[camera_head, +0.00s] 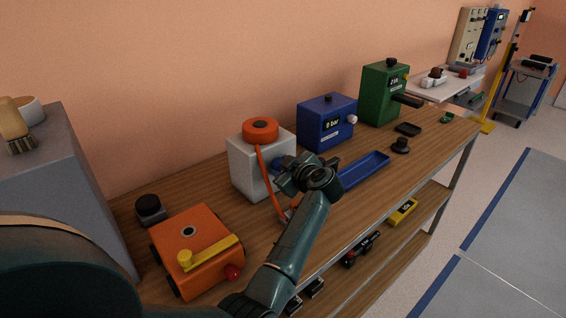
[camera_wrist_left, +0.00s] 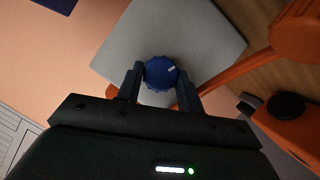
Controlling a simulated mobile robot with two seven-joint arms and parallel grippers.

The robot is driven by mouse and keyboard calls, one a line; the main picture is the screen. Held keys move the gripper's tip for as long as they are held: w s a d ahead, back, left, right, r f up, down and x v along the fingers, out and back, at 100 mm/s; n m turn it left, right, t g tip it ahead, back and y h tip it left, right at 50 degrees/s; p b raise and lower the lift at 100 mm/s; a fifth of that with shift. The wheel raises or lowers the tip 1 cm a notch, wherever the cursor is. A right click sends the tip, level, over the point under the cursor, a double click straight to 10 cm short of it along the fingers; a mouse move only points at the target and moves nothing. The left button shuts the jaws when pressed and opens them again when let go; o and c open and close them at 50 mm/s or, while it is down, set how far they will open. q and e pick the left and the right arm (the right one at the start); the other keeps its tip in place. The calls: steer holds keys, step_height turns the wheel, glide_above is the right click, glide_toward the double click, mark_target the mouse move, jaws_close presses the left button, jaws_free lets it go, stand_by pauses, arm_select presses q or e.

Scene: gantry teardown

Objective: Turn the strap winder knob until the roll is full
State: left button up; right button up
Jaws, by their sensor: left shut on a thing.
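The strap winder (camera_head: 248,171) is a light grey box on the wooden bench, with an orange roll (camera_head: 261,130) on top. An orange strap (camera_head: 271,188) runs from the roll down past the box's front. Its blue knob (camera_wrist_left: 162,72) has a white mark and sits on the grey face in the left wrist view. My left gripper (camera_wrist_left: 160,84) is shut on the knob, one finger on each side. In the head view the left gripper (camera_head: 284,171) is at the box's front and mostly hides the knob. My right gripper is not in view.
An orange box with a yellow lever (camera_head: 211,253) stands at the near left. A blue box (camera_head: 326,123), a blue tray (camera_head: 364,169) and a green box (camera_head: 384,93) stand farther right. The lower shelf holds a yellow item (camera_head: 403,212).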

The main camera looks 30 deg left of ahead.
arm_select(q)
steer(key=n+t+p, duration=0.1)
steer(key=n+t, duration=0.1)
steer(key=n, duration=0.1)
steer(key=shift+s+f, duration=0.1)
steer(key=shift+f, duration=0.05)
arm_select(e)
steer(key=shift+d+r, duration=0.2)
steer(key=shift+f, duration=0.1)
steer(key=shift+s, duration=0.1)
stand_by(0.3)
arm_select(q)
steer(key=o, duration=1)
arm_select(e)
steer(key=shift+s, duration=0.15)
